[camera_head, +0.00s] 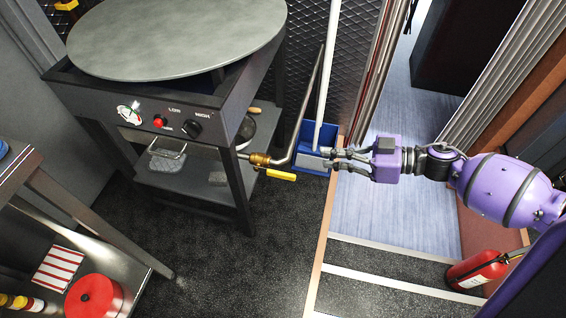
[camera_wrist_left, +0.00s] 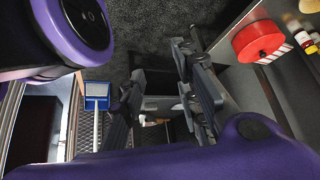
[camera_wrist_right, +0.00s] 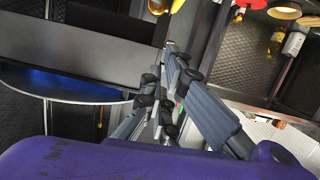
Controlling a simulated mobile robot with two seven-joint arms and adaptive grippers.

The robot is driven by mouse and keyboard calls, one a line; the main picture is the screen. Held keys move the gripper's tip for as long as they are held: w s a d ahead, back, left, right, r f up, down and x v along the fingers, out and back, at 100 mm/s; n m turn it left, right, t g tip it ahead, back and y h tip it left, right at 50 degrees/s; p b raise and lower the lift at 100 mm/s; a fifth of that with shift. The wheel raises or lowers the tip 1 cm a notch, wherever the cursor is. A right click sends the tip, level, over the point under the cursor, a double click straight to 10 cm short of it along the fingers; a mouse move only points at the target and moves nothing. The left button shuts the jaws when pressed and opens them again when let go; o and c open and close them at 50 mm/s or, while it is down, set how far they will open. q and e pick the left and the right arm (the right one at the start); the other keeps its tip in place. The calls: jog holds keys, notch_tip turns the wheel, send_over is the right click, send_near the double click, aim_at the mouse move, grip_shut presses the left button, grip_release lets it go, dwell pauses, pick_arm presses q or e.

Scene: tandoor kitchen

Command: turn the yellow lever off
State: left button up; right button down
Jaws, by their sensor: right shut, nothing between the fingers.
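The yellow lever (camera_head: 281,174) sticks out to the right, tilted slightly down, from a brass valve (camera_head: 260,159) on the gas pipe beside the griddle stand. My right gripper (camera_head: 329,158) is shut and empty. In the head view its fingertips show to the right of the lever and slightly above it, with a visible gap between them. My left gripper (camera_wrist_left: 160,75) is outside the head view. In the left wrist view its fingers are apart with nothing between them. I cannot make out the lever surely in either wrist view.
The griddle stand (camera_head: 150,115) has a gauge, a red button and a black knob. A blue bucket (camera_head: 314,148) with a white pole stands behind the right gripper. Steps (camera_head: 375,285) and a fire extinguisher (camera_head: 478,270) are at the lower right. The floor below the lever is clear.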

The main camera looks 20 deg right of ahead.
pick_arm(q)
jog(key=shift+s+f, duration=0.3)
jog(key=shift+s, duration=0.4)
pick_arm(e)
jog(key=shift+s+a, duration=0.1)
jog(key=shift+s, duration=0.15)
send_over(292, 175)
jog(key=shift+s+d+f+b, duration=0.1)
jog(key=shift+d+f+b, duration=0.1)
jog(key=shift+f, duration=0.35)
jog(key=shift+d+f+b, duration=0.15)
jog(key=shift+f, duration=0.35)
jog(key=f, duration=0.2)
jog(key=f+b, duration=0.1)
jog(key=shift+a+f, duration=0.2)
jog(key=shift+a, duration=0.1)
pick_arm(q)
jog(key=shift+s+a+f, duration=0.1)
jog(key=shift+s+f, duration=0.1)
jog(key=shift+f, duration=0.65)
pick_arm(e)
jog(key=shift+f, duration=0.4)
pick_arm(q)
jog(key=shift+s, duration=0.1)
